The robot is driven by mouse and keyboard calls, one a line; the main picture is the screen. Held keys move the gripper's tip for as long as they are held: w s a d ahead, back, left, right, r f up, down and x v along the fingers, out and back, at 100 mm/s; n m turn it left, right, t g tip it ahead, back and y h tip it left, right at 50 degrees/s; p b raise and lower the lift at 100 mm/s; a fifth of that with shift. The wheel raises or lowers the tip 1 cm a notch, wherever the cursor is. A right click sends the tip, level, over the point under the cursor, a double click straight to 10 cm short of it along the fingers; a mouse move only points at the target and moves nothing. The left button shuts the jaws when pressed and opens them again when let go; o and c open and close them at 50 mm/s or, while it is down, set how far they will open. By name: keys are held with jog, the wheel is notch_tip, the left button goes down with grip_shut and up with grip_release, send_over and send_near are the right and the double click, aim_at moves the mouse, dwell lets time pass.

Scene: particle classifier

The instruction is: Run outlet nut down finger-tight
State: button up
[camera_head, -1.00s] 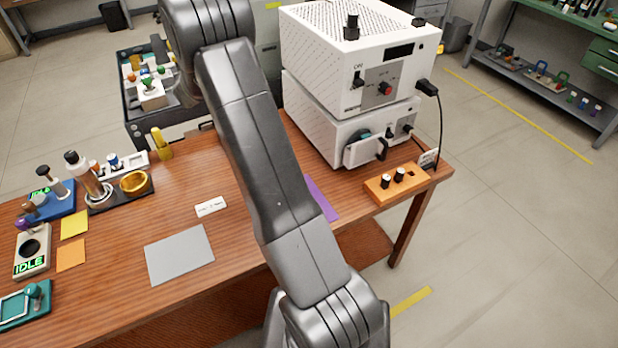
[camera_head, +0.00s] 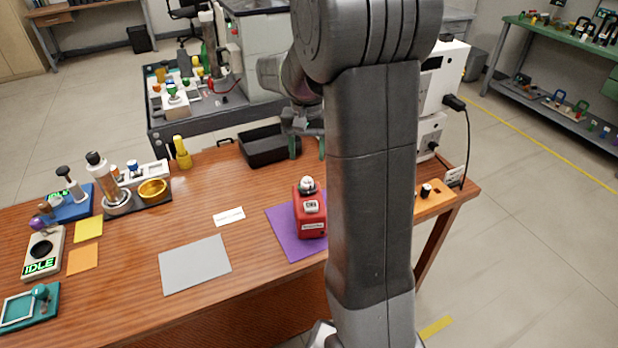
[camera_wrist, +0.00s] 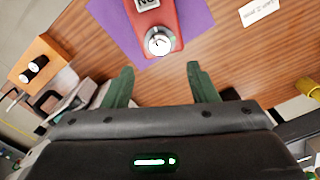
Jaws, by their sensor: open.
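A red block-shaped unit (camera_head: 310,219) with white labels stands on a purple mat (camera_head: 284,235). It has a round, pale metallic cap (camera_head: 306,184) on top; I cannot tell whether this is the outlet nut. In the wrist view, the red unit (camera_wrist: 153,14) is at the top, with the round cap (camera_wrist: 159,42) facing me. My gripper (camera_head: 307,146) is beyond the red unit, near the table's back edge, and partly hidden by my arm. In the wrist view, my gripper (camera_wrist: 158,70) is open and empty, with the cap centred just past its green fingertips.
A black tray (camera_head: 262,150) lies at the table's back edge. White machines (camera_head: 445,75) and an orange block (camera_head: 432,204) with black knobs are on the right, partly behind my arm. A grey mat (camera_head: 195,264) is bare. Several small tools and devices crowd the table's left side.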

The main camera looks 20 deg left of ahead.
aim_at(307, 179)
notch_tip(307, 179, down, 9)
jog(key=shift+r, duration=0.1)
dwell(0.3)
jog(key=c, duration=1)
